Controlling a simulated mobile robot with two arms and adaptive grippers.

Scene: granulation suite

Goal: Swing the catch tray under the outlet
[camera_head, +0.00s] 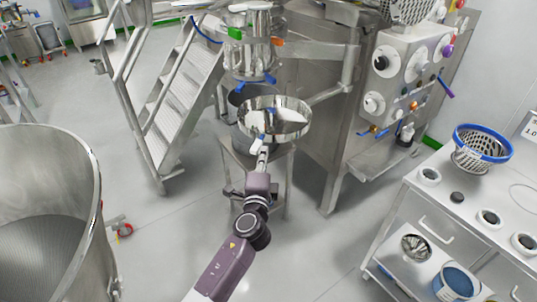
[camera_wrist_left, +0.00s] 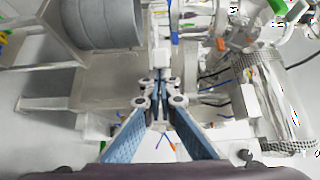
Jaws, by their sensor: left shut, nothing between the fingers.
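The catch tray (camera_head: 274,116), a shiny round metal dish, shows in the middle of the head view, on a swing arm (camera_head: 329,94) that reaches back to the machine on the right. The outlet (camera_head: 250,76) is at the bottom of the metal vessel behind it; in the picture the tray lies in front and to the right of the outlet. My left gripper (camera_head: 262,152) is at the tray's near edge. In the left wrist view its fingers (camera_wrist_left: 161,76) are shut with a white block just beyond their tips. I cannot tell whether they touch it. My right gripper is out of view.
A grey drum (camera_head: 237,98) stands under the vessel on a metal stand (camera_head: 274,165). Metal steps (camera_head: 176,95) are left of it. A large open bin (camera_head: 85,200) is at the near left, and a bench (camera_head: 457,215) at the right.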

